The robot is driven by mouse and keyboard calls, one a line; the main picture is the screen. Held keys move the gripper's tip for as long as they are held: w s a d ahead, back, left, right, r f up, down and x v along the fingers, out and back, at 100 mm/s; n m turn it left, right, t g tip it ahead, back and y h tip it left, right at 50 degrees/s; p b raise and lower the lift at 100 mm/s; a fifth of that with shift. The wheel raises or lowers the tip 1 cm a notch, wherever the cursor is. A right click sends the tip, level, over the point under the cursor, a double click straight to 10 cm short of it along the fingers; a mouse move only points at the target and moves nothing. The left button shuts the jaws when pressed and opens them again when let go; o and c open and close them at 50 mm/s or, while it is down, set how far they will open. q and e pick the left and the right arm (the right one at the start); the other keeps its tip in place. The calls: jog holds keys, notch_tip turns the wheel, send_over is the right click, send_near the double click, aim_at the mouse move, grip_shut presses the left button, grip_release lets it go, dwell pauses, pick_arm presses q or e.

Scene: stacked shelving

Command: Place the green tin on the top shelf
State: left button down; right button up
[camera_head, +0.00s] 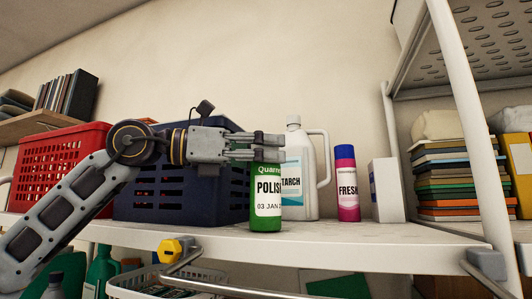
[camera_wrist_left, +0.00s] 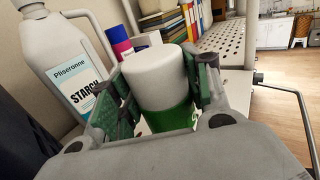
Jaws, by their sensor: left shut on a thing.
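The green tin (camera_head: 266,211), with a white label reading POLISH, is upright at the front of the white top shelf (camera_head: 350,233). Its base is level with the shelf's surface near the front edge; I cannot tell whether it touches. My left gripper (camera_head: 272,148) reaches in from the left and is shut on the tin's upper part. In the left wrist view the tin's white cap (camera_wrist_left: 155,77) and green body (camera_wrist_left: 172,119) sit between the two fingers. My right gripper is not in view.
A dark blue crate (camera_head: 150,205) and red crate (camera_head: 45,147) stand left of the tin. A white starch bottle (camera_head: 300,180) is close behind it. A pink spray can (camera_head: 346,187) and white box (camera_head: 387,190) stand right. Bare shelf shows along the front right.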

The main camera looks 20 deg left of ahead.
pick_arm(q)
jog(key=shift+f, duration=0.1)
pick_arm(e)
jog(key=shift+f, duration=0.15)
pick_arm(q)
jog(key=c, duration=0.7)
grip_release()
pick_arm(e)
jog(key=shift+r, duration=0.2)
pick_arm(q)
jog(key=b+v, duration=0.2)
jog(key=v, duration=1)
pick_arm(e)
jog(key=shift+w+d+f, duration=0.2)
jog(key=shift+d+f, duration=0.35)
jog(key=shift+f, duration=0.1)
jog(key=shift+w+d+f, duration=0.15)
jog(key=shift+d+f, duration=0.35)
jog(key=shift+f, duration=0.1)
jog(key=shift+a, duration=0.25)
